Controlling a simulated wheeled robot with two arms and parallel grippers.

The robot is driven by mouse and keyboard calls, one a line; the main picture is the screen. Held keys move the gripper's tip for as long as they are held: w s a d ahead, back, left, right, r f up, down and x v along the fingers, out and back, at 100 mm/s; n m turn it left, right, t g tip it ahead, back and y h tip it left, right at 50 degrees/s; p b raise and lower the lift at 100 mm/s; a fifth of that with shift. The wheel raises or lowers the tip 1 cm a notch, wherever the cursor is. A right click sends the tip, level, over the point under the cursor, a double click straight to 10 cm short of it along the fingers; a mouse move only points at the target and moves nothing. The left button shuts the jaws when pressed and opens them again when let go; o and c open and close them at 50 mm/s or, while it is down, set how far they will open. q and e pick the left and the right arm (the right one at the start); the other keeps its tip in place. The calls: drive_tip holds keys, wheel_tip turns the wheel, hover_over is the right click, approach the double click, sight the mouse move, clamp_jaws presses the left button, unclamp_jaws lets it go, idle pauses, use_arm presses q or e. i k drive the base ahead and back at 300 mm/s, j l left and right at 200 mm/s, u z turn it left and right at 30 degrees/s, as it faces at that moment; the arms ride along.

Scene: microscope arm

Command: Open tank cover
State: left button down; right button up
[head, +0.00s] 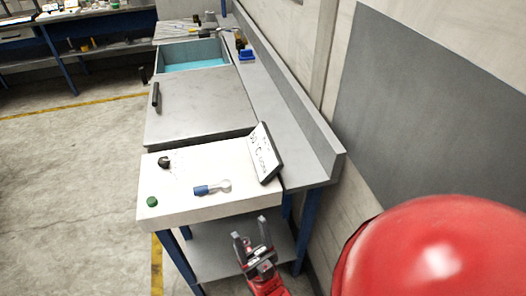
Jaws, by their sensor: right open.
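The tank stands along the wall, with a flat grey metal tank cover (200,105) lying closed over its nearer part. A black handle (156,95) is on the cover's left side. Beyond the cover, an open part of the tank (192,57) shows light blue inside. My right gripper (252,243) is at the bottom middle, in front of the white control box and apart from the cover. Its two fingers are spread and nothing is between them. My left gripper is not in view.
The white control box (180,209) carries a tilted display (263,153), a black knob (164,162), a green button (152,201) and a blue-handled item (211,188). A grey ledge (290,130) runs along the wall. A blue item (246,56) sits on it. Open floor (70,190) lies left.

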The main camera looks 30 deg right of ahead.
sight(186, 105)
drive_tip(key=i+j+z, duration=0.1)
drive_tip(key=i+j, duration=0.15)
drive_tip(key=j, duration=0.3)
drive_tip(key=i+j+z, duration=0.1)
drive_tip(key=i, duration=1)
